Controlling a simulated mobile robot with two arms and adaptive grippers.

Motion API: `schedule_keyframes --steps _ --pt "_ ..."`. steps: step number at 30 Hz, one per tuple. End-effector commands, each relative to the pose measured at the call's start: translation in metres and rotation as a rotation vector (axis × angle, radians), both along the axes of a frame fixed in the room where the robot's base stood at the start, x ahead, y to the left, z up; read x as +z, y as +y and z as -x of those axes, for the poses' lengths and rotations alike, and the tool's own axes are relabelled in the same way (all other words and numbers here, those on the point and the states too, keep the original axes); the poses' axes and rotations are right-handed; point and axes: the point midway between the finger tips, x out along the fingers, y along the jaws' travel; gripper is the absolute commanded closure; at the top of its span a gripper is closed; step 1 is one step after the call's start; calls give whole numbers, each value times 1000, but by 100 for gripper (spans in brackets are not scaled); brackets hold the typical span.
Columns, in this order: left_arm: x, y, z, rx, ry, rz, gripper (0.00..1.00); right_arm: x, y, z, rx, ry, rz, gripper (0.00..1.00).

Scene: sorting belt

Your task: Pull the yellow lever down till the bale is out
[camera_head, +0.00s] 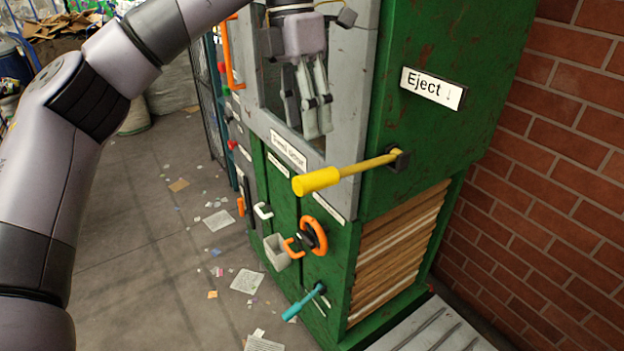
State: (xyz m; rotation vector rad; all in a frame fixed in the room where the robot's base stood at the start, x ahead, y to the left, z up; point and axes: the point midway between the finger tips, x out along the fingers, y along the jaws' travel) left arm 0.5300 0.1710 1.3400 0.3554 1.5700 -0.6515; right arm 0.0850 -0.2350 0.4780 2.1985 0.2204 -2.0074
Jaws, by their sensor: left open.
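The yellow lever (345,173) sticks out from the side of the green baler (445,115), below a white "Eject" sign (433,88) with a down arrow. It points left and slightly downward, with a thick yellow grip at its end. The layered brown bale (398,250) shows inside the opening low in the machine's side. My left gripper (312,128) hangs fingers down in front of the grey panel, above and apart from the lever's grip. It is open and empty. My right gripper is not in view.
An orange handwheel (314,236), a teal lever (303,302) and an orange handle (228,60) stick out from the machine's front. A ribbed grey platform (437,330) lies below the bale opening. A brick wall (560,180) stands close on the right. Paper scraps litter the floor.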

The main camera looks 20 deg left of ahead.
Motion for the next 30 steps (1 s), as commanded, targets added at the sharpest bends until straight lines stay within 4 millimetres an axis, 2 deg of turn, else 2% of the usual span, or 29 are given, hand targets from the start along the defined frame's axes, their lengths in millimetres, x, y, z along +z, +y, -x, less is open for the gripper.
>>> schedule_keyframes --steps 1,6,15,21,29,30 --pt "-13 -2 1 -3 4 1 52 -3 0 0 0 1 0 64" --pt "-45 -7 6 -2 4 1 52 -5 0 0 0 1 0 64" --pt "-90 -14 11 1 0 0 52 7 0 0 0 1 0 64" --pt "-103 -16 12 1 -1 0 52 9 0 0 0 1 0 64" --pt "-104 -17 12 1 -1 1 52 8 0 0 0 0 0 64" --pt "-104 -17 12 1 -1 1 55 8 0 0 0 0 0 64"
